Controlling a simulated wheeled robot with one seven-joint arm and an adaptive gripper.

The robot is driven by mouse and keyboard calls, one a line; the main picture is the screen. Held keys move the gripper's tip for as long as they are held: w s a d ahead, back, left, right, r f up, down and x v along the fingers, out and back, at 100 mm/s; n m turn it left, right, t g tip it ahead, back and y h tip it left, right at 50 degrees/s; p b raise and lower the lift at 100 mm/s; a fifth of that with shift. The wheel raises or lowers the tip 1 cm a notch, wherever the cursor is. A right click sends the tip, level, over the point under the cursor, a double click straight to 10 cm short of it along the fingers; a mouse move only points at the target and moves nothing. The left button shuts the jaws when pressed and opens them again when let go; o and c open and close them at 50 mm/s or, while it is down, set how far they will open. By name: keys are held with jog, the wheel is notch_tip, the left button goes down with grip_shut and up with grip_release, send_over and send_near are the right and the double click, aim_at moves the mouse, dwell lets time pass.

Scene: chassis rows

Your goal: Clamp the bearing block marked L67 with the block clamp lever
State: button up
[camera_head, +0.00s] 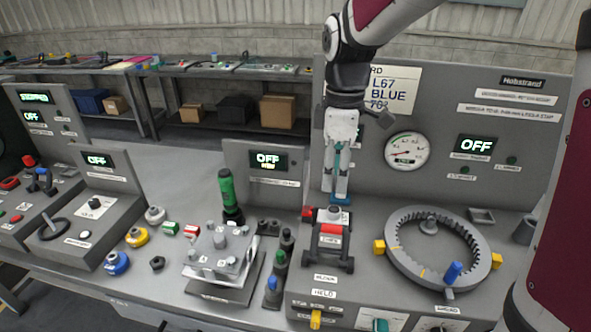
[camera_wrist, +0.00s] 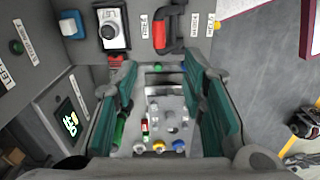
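A card (camera_head: 390,90) on the back panel reads "L67 BLUE". I cannot read L67 on any block. A dark fixture with a red handle (camera_head: 331,229) stands on the right bench, behind a "HELD" label (camera_head: 324,294); the red handle also shows near the top of the wrist view (camera_wrist: 160,32). Which part is the block clamp lever is not clear. My gripper (camera_head: 338,190) points down above and behind that fixture. In the wrist view my gripper (camera_wrist: 162,100) has its teal-padded fingers wide apart, with nothing between them.
A metal plate (camera_head: 220,262) with silver posts lies left of the fixture. A large toothed ring (camera_head: 395,258) is on the right. Coloured knobs (camera_head: 137,237) dot the left bench.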

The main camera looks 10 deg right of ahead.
aim_at(330, 225)
notch_tip(330, 225, down, 14)
jog(key=shift+w+a+f+p, duration=0.1)
jog(key=shift+p, duration=0.3)
dwell(0.3)
grip_shut()
